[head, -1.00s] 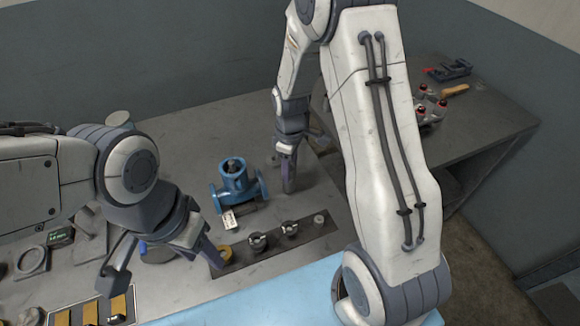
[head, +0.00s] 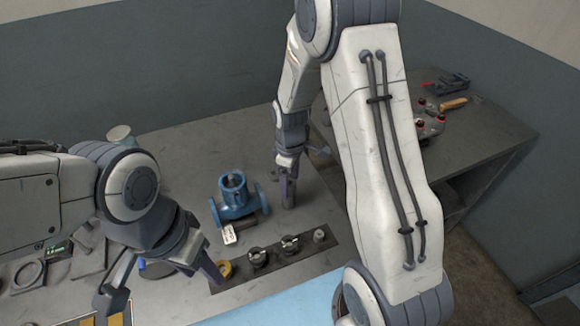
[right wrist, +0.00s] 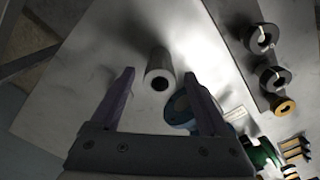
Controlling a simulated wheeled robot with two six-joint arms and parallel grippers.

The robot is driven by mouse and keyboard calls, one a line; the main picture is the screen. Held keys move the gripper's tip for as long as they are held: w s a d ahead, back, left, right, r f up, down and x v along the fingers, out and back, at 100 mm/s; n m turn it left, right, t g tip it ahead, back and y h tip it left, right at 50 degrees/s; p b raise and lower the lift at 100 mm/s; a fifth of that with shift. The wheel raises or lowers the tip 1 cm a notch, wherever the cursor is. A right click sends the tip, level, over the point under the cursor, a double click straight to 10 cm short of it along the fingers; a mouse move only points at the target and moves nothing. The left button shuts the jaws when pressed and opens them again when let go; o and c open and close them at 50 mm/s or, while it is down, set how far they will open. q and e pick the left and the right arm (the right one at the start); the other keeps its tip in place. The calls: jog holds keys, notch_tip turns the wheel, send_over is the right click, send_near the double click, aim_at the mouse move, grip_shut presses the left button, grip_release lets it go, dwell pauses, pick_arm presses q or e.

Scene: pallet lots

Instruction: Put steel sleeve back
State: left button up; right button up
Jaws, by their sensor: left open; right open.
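The steel sleeve (right wrist: 159,74), a grey cylinder with a dark bore, stands on the bench in the right wrist view. It is between and beyond the spread fingers of my right gripper (right wrist: 160,95), with no finger seen touching it. The dark strip (head: 215,286) lies in front of the valve. My left gripper (head: 162,283) is open and empty, one finger close to the brass ring (head: 225,268) at the strip's left end.
The blue flanged valve body (head: 234,203) stands between my grippers with a white tag (head: 229,235) before it. Two slotted black collars (head: 258,258) and a small grey cylinder (head: 320,236) are on the strip. A side table (head: 480,135) holds a red-knobbed part.

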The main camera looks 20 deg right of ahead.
notch_tip(320, 180, up, 10)
jog(key=r, duration=0.1)
jog(key=s+a+r, duration=0.4)
jog(key=s+a, duration=0.7)
jog(key=s+a+m+y, duration=0.1)
jog(key=s+a+m, duration=0.1)
jog(key=s, duration=1)
jog(key=shift+s+a+b, duration=0.3)
jog(key=shift+a+b, duration=0.05)
jog(key=shift+a, duration=0.25)
jog(key=shift+c, duration=0.2)
